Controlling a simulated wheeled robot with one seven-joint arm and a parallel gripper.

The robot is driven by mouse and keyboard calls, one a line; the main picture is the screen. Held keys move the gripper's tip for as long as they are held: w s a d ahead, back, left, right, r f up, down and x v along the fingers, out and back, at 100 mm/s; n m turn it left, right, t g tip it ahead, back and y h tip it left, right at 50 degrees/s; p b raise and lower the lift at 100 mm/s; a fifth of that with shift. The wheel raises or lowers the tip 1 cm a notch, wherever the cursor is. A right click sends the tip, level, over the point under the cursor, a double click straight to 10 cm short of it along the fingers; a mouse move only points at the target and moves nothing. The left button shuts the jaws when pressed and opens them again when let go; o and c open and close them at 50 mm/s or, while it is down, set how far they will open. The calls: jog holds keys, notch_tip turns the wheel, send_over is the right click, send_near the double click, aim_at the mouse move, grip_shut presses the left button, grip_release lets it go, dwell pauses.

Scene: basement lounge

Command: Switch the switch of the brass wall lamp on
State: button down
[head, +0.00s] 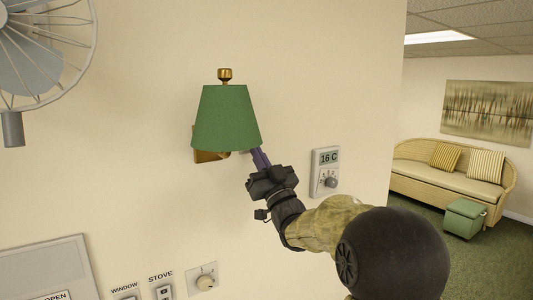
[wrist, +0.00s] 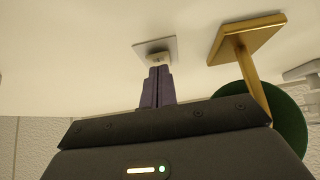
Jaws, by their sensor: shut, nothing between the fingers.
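The brass wall lamp, with its green shade (head: 226,118), is on the wall in the middle of the head view. In the wrist view its brass wall plate and arm (wrist: 246,40) are at upper right, with the green shade (wrist: 288,125) below. A small light switch on a whitish plate (wrist: 143,48) is left of the brass plate in the wrist view. In the head view I cannot make out the switch behind the shade and fingers. My gripper (head: 256,153) is shut and empty. Its purple fingertips (wrist: 157,68) are right at the switch; I cannot tell whether they touch.
A thermostat (head: 325,172) reading 16 C is on the wall right of my gripper. A fan (head: 40,50) is at upper left. Lower down are a stove switch (head: 164,292), a dial (head: 204,281) and a panel (head: 45,270). A sofa (head: 440,170) stands far right.

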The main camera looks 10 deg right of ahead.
jog(key=shift+w+a, duration=0.1)
jog(key=shift+w, duration=0.2)
jog(key=shift+f, duration=0.1)
jog(key=b+v, duration=0.9)
jog(key=v, duration=0.4)
jog(key=shift+w+f, duration=0.25)
jog(key=shift+w, duration=0.05)
jog(key=shift+w+h, duration=0.15)
jog(key=shift+h, duration=0.15)
